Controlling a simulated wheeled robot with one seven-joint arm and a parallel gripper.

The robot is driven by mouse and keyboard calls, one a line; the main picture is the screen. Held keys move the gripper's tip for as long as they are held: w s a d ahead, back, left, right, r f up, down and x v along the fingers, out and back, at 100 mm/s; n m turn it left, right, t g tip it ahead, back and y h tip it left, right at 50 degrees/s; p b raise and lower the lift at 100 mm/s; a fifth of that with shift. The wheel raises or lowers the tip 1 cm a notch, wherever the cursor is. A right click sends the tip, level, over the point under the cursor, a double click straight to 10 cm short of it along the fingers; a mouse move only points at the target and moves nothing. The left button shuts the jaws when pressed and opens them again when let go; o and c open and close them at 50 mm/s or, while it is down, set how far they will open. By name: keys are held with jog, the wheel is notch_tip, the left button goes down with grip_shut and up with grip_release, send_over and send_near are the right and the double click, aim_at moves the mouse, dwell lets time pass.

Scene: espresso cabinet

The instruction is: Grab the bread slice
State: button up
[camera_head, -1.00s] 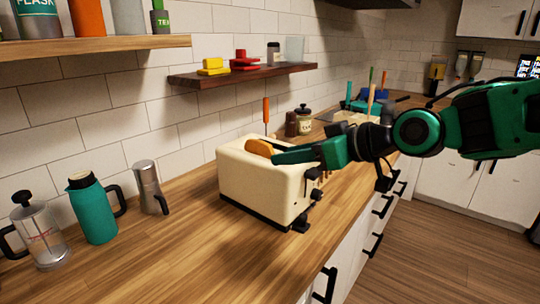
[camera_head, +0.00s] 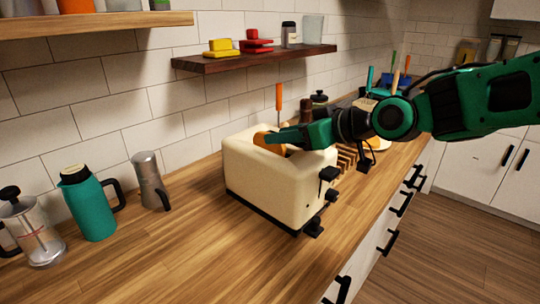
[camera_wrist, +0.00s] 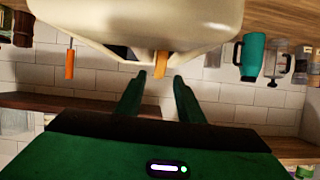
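The bread slice (camera_head: 260,138) is golden brown and stands in a slot of the cream toaster (camera_head: 262,182). Only its top part shows above the slot, partly hidden behind my green gripper (camera_head: 272,141) in the head view. In the wrist view the slice (camera_wrist: 161,62) shows edge-on at the toaster (camera_wrist: 205,25). My gripper (camera_wrist: 159,76) is open, its two fingertips on either side of the slice's end. A gap shows between the slice and each fingertip, so I see no grip on it.
An orange-handled utensil (camera_head: 279,97) stands behind the toaster. Left of it are a metal moka pot (camera_head: 151,182), a teal flask (camera_head: 89,205) and a French press (camera_head: 32,232). A dark wall shelf (camera_head: 255,59) hangs above. The counter in front is clear.

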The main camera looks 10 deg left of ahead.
jog(key=shift+x, duration=2.6)
jog(key=shift+w+d, duration=0.1)
grip_shut()
